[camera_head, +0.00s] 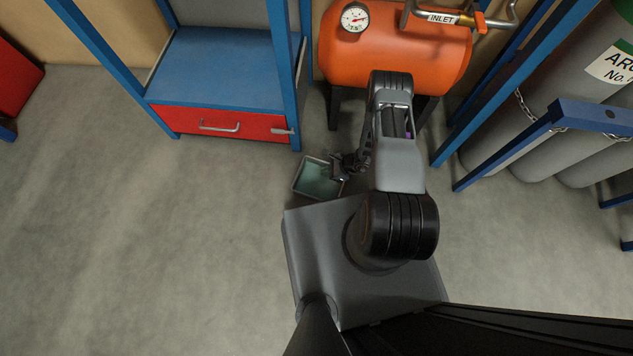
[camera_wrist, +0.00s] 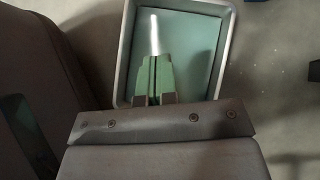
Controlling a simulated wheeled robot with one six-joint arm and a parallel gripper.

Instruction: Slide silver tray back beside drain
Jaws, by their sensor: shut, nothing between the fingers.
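The silver tray (camera_head: 315,183) is a shallow rectangular pan with a pale grey rim and a teal-green inside. It sits on the floor just in front of my base, below the orange tank. It also fills the upper middle of the wrist view (camera_wrist: 197,58). My gripper (camera_head: 339,172) is at the tray's right side in the head view. In the wrist view its green-sided fingers (camera_wrist: 153,62) are together and empty, reaching over the near part of the tray. Whether they touch it, I cannot tell. No drain is recognisable in either view.
An orange tank (camera_head: 400,45) with a gauge stands on dark legs behind the tray. A blue rack with a red drawer (camera_head: 222,124) is at the back left. Chained grey cylinders (camera_head: 555,95) stand at the right. The floor at the left is clear.

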